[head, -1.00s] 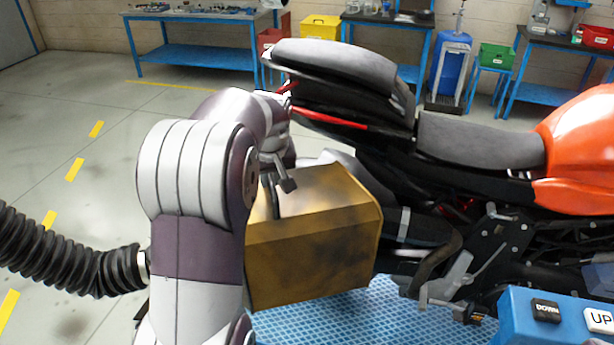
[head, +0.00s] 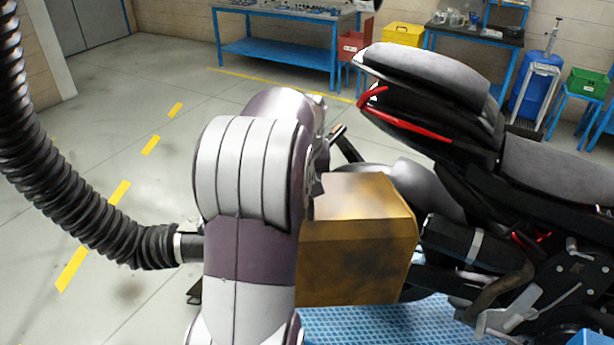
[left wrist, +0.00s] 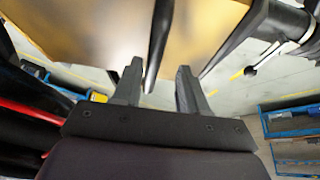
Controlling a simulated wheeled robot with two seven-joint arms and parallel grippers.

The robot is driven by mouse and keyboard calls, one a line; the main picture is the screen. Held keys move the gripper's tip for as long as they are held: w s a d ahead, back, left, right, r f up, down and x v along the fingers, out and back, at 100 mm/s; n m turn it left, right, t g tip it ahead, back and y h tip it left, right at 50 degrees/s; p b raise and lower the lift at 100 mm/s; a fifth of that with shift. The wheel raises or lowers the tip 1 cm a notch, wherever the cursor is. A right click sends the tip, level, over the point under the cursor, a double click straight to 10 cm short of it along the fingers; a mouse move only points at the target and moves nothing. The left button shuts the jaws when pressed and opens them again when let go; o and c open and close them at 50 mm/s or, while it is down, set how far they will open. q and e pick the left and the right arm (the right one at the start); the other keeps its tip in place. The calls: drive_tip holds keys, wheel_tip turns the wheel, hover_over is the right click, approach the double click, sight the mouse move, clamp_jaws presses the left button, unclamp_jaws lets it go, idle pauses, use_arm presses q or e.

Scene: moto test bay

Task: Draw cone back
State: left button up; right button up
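The cone looks like a scuffed ochre, box-shaped hood (head: 355,265) at the motorcycle's tail, beside the silver silencer (head: 428,190). I cannot tell whether they touch. My left arm hides the hood's left side and most of my left gripper in the head view. In the left wrist view the hood (left wrist: 90,28) fills the top. My left gripper (left wrist: 160,82) shows two fingers apart, with a thin black bar (left wrist: 157,40) between them and gaps on both sides. My right gripper is out of view.
The motorcycle (head: 545,165) fills the right side, its tail overhanging the hood. A blue textured platform (head: 375,325) lies below. Blue workbenches (head: 275,50) and a yellow bin (head: 403,35) stand along the back wall. The floor at left is open.

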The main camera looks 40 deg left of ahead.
use_arm(q)
drive_tip(key=shift+d+r, duration=0.15)
drive_tip(key=shift+r, duration=0.2)
drive_tip(key=p+v, duration=0.3)
drive_tip(key=v, duration=0.9)
drive_tip(key=shift+s+p, duration=0.15)
drive_tip(key=shift+p, duration=0.25)
